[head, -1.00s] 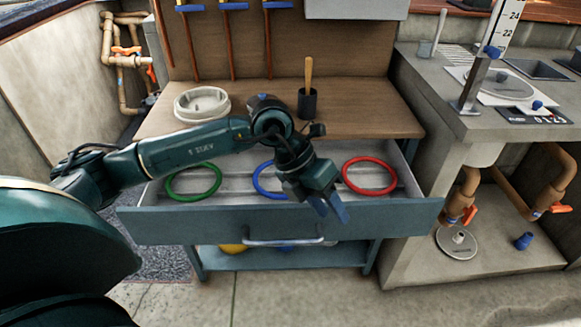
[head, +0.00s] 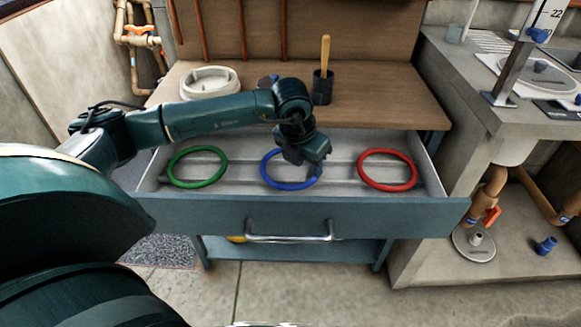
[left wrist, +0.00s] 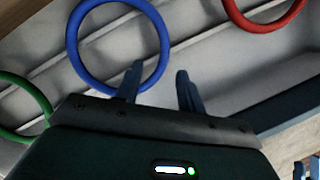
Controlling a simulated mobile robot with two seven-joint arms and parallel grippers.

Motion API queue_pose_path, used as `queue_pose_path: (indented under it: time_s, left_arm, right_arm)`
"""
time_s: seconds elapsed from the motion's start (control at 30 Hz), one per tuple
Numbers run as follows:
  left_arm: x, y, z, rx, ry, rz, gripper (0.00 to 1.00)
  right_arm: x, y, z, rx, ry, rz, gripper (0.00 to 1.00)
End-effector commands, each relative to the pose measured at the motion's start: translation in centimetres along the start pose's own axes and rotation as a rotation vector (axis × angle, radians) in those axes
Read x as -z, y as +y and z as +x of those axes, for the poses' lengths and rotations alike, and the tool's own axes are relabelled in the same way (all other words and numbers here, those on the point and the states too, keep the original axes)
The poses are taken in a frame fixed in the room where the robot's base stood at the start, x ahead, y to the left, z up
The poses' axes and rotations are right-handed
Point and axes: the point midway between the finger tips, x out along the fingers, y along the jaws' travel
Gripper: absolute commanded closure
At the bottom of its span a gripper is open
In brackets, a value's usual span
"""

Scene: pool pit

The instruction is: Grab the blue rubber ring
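The blue rubber ring (head: 266,172) lies flat in the middle of the open drawer, between a green ring and a red ring. It also shows in the left wrist view (left wrist: 72,45), and one finger overlaps its near rim there. My left gripper (head: 313,171) is over the right part of the ring, pointing down, and hides some of its rim. In the left wrist view the two fingers (left wrist: 159,76) are apart with nothing held between them. I cannot tell whether a finger touches the ring. My right gripper is not in view.
The green ring (head: 172,170) lies at the left and the red ring (head: 361,173) at the right of the drawer (head: 220,216). On the bench above stand a white round dish (head: 209,84) and a dark cup (head: 322,92) with a wooden handle. A concrete counter (head: 455,85) stands right.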

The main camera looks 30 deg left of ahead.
Motion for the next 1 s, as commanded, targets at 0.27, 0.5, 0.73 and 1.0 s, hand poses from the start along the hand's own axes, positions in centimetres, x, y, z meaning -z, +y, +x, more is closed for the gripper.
queue_pose_path:
  time_s: [0.27, 0.5, 0.73, 1.0]
  left_arm:
    - [0.1, -0.6, 4.0, 0.001, 0.002, -0.001, 0.61]
    - [0.1, -0.6, 4.3, 0.001, 0.0, 0.0, 0.61]
    - [0.1, -0.6, 4.3, 0.001, 0.001, 0.0, 0.76]
    - [0.1, -0.6, 4.3, 0.001, 0.001, -0.001, 0.98]
  right_arm:
    - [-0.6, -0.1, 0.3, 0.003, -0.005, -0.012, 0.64]
    - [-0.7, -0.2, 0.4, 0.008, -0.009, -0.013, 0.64]
    - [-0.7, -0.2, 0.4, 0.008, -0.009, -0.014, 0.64]
    - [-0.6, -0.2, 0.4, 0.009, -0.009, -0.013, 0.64]
